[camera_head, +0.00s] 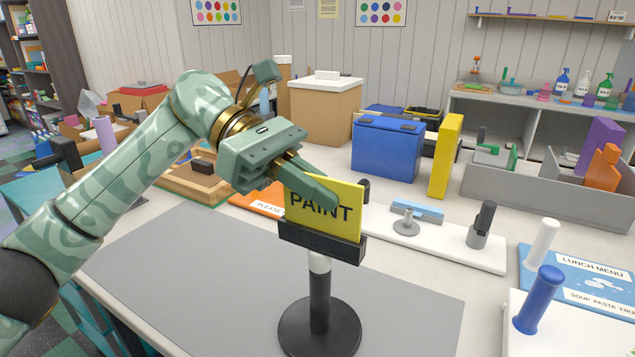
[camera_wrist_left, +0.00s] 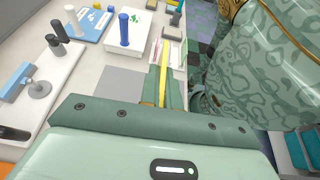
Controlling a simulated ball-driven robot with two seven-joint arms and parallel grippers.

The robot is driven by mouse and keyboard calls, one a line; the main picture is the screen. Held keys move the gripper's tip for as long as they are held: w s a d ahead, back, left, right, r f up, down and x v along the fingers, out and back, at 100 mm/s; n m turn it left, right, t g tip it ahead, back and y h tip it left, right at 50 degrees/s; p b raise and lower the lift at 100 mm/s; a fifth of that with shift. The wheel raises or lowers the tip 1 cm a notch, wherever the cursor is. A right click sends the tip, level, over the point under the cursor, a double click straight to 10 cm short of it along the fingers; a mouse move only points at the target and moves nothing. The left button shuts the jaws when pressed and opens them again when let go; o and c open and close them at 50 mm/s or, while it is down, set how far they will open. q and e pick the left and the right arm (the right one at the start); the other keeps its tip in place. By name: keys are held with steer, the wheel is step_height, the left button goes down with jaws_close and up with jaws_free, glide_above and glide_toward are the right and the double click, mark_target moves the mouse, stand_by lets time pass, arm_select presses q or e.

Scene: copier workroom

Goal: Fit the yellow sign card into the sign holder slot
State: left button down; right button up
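The yellow sign card (camera_head: 335,202) with the word PAINT stands nearly upright at the black slot bar (camera_head: 320,241) of the sign holder. The bar's front hides its lower edge, so I cannot tell how deep it sits. The holder has a short post (camera_head: 319,290) and a round black base (camera_head: 319,328) on the grey mat. My left gripper (camera_head: 322,190) is shut on the card near its top, one finger across the front. In the left wrist view the card (camera_wrist_left: 164,72) shows edge-on as a thin yellow strip between the fingers. My right gripper is not in view.
The grey mat (camera_head: 180,265) is mostly clear around the base. To the right are a white board (camera_head: 440,240) with handled pieces and a blue LUNCH MENU board (camera_head: 590,278). Behind stand a blue box (camera_head: 386,150), a yellow block (camera_head: 445,156) and a cardboard box (camera_head: 318,110).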

arm_select(q)
steer(key=shift+f+b, duration=0.5)
steer(key=shift+f, duration=0.45)
steer(key=c, duration=1.5)
jaws_free()
steer(key=shift+c, duration=0.2)
steer(key=v, duration=1.6)
steer(key=shift+w+a, duration=0.1)
steer(key=shift+a, duration=0.05)
